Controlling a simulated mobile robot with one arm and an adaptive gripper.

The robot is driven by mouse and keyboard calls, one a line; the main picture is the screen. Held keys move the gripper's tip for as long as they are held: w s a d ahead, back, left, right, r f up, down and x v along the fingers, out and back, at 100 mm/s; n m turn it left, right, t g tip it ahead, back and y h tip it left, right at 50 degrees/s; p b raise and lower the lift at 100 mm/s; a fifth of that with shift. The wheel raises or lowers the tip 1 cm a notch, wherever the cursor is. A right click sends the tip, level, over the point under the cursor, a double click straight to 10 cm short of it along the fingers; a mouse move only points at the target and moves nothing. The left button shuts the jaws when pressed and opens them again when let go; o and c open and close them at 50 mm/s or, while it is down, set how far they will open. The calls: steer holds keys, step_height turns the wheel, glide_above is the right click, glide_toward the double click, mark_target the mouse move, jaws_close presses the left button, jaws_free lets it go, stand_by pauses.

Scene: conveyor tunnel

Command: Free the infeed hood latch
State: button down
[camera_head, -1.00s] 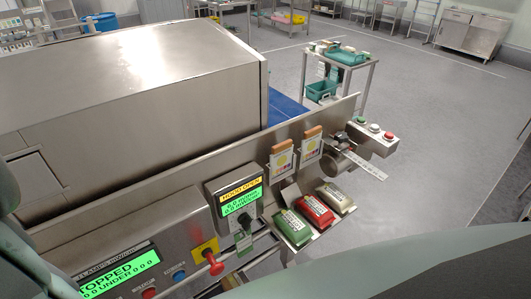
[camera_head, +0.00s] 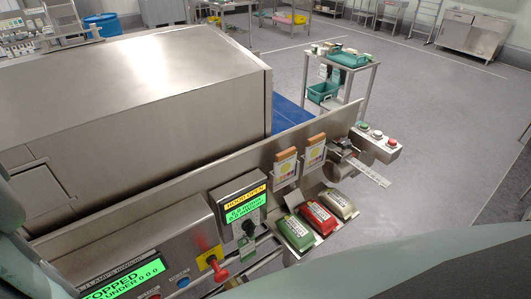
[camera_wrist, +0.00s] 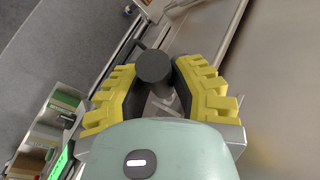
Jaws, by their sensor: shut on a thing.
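The large steel hood (camera_head: 150,85) fills the left of the head view, its right end above a blue belt (camera_head: 287,112). The display (camera_head: 242,204) on the panel in front reads HOOD OPEN. In the wrist view my gripper (camera_wrist: 155,75) has its yellow-backed fingers on both sides of a dark round knob (camera_wrist: 153,66) and is shut on it. The knob stands beside a long steel rail; whether it is the hood latch I cannot tell for sure. The latch is not clearly seen in the head view, and my gripper is out of that view.
A red-handled switch (camera_head: 217,268) sits by a green STOPPED screen (camera_head: 120,281). Green, red and beige packs (camera_head: 318,216) lie on a shelf right of the display. A button box (camera_head: 378,141) is at the rail's end. A cart (camera_head: 342,75) stands behind; floor beyond is open.

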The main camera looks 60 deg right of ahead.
steer(key=shift+w+d, duration=0.1)
steer(key=c, duration=0.8)
jaws_free()
steer(key=shift+o, duration=0.2)
step_height(320, 180, up, 9)
steer(key=shift+f, duration=0.2)
steer(key=shift+r, duration=0.75)
